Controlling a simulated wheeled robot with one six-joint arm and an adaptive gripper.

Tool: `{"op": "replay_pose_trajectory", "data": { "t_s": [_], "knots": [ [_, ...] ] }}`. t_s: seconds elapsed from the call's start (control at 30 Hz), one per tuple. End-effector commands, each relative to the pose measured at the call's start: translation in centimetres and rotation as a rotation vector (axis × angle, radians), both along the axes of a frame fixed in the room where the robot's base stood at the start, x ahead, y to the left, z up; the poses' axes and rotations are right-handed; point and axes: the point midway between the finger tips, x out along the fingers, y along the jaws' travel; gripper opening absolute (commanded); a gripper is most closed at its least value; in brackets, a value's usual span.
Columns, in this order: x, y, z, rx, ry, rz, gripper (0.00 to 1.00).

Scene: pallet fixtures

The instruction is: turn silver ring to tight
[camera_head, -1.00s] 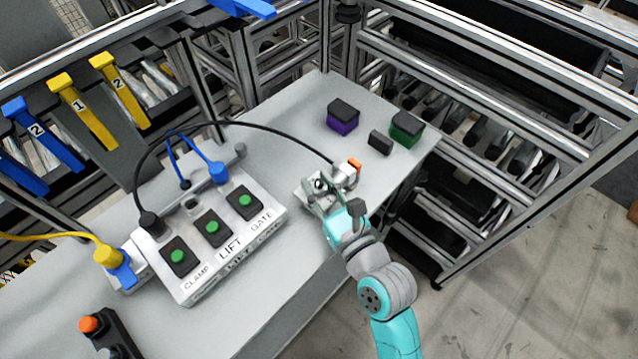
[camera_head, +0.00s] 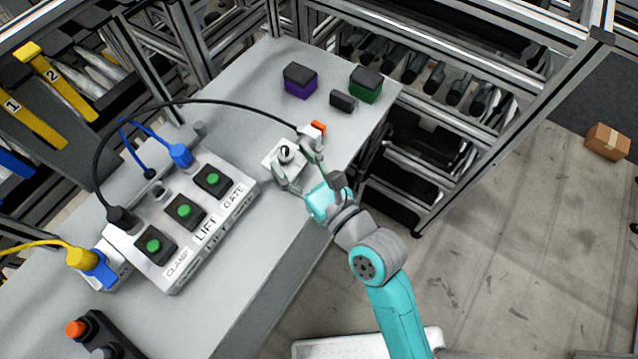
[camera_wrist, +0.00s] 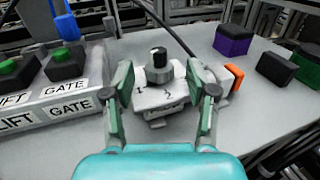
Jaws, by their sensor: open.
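In the head view the ring (camera_head: 286,155) and the white block (camera_head: 270,161) sit near the table's front edge. My gripper (camera_wrist: 158,80) is open, with one finger on each side of the ring and gaps between. In the head view my gripper (camera_head: 300,168) reaches in from the front right. My fingers partly cover the block's sides. The marks are too small to read surely.
A white connector with an orange part (camera_head: 318,129) and a black cable stands just right of the block. A purple box (camera_head: 300,86), a green box (camera_head: 364,90) and a small black block (camera_head: 342,100) lie behind. The control box (camera_head: 180,220) with green buttons is left.

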Motion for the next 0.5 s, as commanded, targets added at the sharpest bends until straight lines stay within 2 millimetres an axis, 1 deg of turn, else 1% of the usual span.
{"op": "replay_pose_trajectory", "data": {
  "t_s": [0.03, 0.2, 0.4, 0.5],
  "knots": [
    [-0.7, -0.6, -0.1, 0.000, 0.004, -0.002, 0.57],
    [-3.1, -2.2, -0.1, 0.000, 0.004, -0.003, 0.57],
    [-5.5, -3.9, -0.1, 0.001, 0.004, -0.003, 0.57],
    [-6.4, -4.5, -0.1, -0.001, 0.004, -0.002, 0.57]
  ]
}}
